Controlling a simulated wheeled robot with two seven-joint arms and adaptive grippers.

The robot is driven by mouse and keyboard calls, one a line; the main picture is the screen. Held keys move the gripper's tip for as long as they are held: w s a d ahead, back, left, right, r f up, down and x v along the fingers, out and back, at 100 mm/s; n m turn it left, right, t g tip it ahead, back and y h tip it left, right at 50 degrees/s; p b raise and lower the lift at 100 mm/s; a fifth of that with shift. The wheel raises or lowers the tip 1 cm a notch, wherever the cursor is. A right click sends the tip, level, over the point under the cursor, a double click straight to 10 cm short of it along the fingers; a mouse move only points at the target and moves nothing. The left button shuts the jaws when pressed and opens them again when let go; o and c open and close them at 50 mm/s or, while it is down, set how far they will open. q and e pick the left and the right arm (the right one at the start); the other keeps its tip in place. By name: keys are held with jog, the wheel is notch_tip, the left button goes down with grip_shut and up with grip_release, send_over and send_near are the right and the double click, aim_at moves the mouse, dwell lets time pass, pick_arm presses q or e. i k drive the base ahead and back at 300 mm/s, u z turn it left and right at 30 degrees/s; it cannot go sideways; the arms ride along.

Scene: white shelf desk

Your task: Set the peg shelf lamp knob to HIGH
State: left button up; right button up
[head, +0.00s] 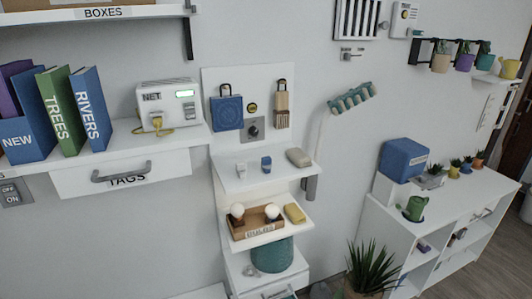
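A small grey plate with a dark round knob (253,130) sits on the white back panel (226,78) above the upper small shelf, in the middle of the head view. The knob's marks and setting are too small to read. A yellow round part (252,108) sits just above it. A teal bar-like head (352,98) with several light parts stands at the top of a white post (320,140) right of the panel; I cannot tell whether it is the lamp or whether it is lit. Neither of my grippers is in view.
A blue bag-like item (227,111) and a brown brush-like item (281,105) hang on either side of the knob. Small items, including a blue-topped one (266,164), stand on the shelf (260,178) below. Books (90,110) and a white NET box (168,105) are left.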

aim_at(253, 131)
jog(key=u, duration=0.3)
jog(key=i, duration=1.05)
jog(key=z, duration=0.45)
